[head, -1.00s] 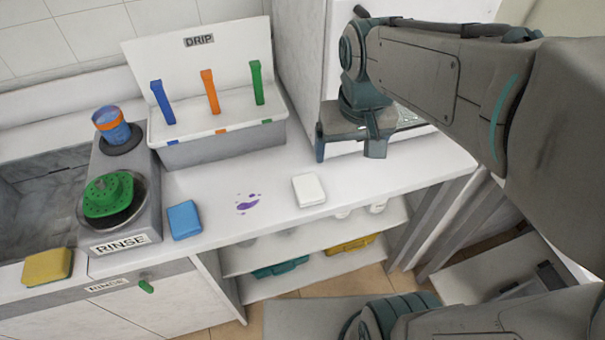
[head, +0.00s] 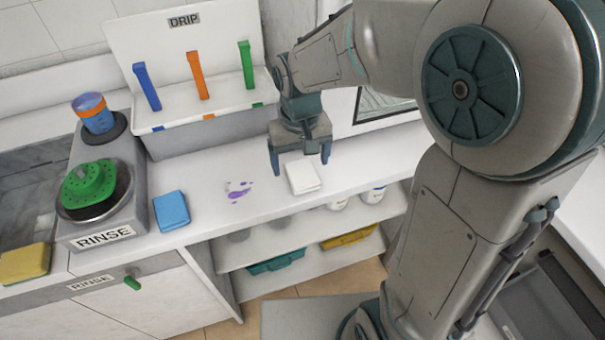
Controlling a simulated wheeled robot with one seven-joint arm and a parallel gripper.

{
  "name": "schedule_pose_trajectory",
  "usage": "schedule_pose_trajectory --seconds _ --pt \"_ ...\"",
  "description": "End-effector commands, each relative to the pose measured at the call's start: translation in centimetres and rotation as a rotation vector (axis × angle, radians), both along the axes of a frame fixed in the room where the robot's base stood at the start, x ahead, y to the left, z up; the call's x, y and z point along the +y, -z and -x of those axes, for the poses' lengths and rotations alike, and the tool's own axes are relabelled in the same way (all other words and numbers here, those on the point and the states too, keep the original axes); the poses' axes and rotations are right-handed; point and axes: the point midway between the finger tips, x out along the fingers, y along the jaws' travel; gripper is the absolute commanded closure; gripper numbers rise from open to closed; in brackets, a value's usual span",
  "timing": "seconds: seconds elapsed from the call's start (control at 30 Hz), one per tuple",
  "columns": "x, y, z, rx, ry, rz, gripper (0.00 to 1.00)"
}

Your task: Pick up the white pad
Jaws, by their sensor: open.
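The white pad (head: 303,177) lies flat on the white counter, close to its front edge and right of a purple stain. My gripper (head: 301,166) is open and empty, pointing down over the pad. In the picture its two fingers stand to the left and right of the pad. I cannot tell exactly how far above the counter the fingertips are.
The purple stain (head: 238,190) and a blue sponge (head: 171,211) are left of the pad. The DRIP rack (head: 206,133) stands behind. A RINSE unit (head: 107,236) with a green item (head: 88,184) is at left. A yellow sponge (head: 25,263) lies farther left. Shelves (head: 290,270) are below.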

Motion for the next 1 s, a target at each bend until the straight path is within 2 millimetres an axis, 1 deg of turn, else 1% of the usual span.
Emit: schedule_pose_trajectory --seconds 0.13,0.3,0.4,0.5,0.67,0.7,0.77,0.8,0.87,1.0 --pt "-0.3 1.2 -0.2 0.003 0.001 0.001 0.15" --pt "-0.7 3.8 -0.5 0.003 -0.001 0.002 0.15" --pt "-0.7 4.9 -0.5 0.002 -0.002 0.0 0.15" --pt "-0.6 5.3 -0.5 -0.001 -0.001 0.0 0.15" --pt "-0.6 5.3 -0.5 -0.002 -0.001 0.0 0.15" --pt "-0.6 5.3 -0.5 -0.002 -0.001 0.0 0.17" --pt "-0.6 5.3 -0.5 -0.002 -0.001 0.0 0.34" --pt "-0.6 5.3 -0.5 -0.002 -0.001 0.0 0.45" --pt "-0.6 5.3 -0.5 -0.002 -0.001 0.0 0.62" --pt "-0.6 5.3 -0.5 -0.002 -0.001 0.0 0.62"
